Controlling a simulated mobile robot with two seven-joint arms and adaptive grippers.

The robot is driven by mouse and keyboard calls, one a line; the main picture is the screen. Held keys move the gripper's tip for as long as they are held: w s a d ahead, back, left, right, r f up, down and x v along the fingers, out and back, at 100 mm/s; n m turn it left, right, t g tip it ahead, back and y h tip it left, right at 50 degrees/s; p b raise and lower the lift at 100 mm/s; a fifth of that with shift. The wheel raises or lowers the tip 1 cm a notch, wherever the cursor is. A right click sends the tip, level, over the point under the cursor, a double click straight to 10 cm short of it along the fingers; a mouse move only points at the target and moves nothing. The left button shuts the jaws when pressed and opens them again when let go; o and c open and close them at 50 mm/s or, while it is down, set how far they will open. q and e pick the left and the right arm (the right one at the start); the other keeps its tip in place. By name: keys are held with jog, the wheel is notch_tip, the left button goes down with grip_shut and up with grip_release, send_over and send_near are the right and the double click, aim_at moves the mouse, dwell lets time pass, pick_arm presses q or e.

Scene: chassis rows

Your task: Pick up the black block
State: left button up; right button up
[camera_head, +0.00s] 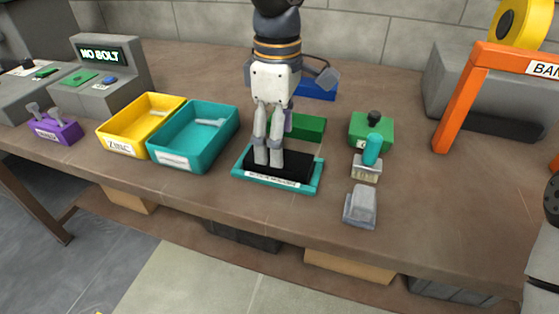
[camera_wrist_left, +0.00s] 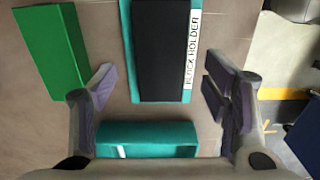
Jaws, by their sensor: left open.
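The black block (camera_head: 295,167) lies flat in a teal holder (camera_head: 319,183) with a white label, near the middle of the table. In the left wrist view the black block (camera_wrist_left: 160,50) lies centrally ahead, and its holder's label (camera_wrist_left: 191,45) reads BLOCK HOLDER. My left gripper (camera_head: 268,158) points down over the block and hides part of it in the head view. In the left wrist view my left gripper (camera_wrist_left: 160,88) has its fingers wide apart with nothing between them. Whether the fingertips touch the block I cannot tell. My right gripper is not in view.
A green block (camera_head: 306,126) lies just behind the holder. A teal bin (camera_head: 187,163) and a yellow bin (camera_head: 113,140) stand left of it. A green base (camera_head: 372,129), a stamp-like teal-handled thing (camera_head: 372,150) and a grey piece (camera_head: 360,206) stand right. An orange frame (camera_head: 458,95) is farther right.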

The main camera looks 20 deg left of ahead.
pick_arm(q)
notch_tip(320, 180, down, 4)
jog(key=shift+r, duration=0.35)
grip_shut()
jog(key=shift+r, duration=0.1)
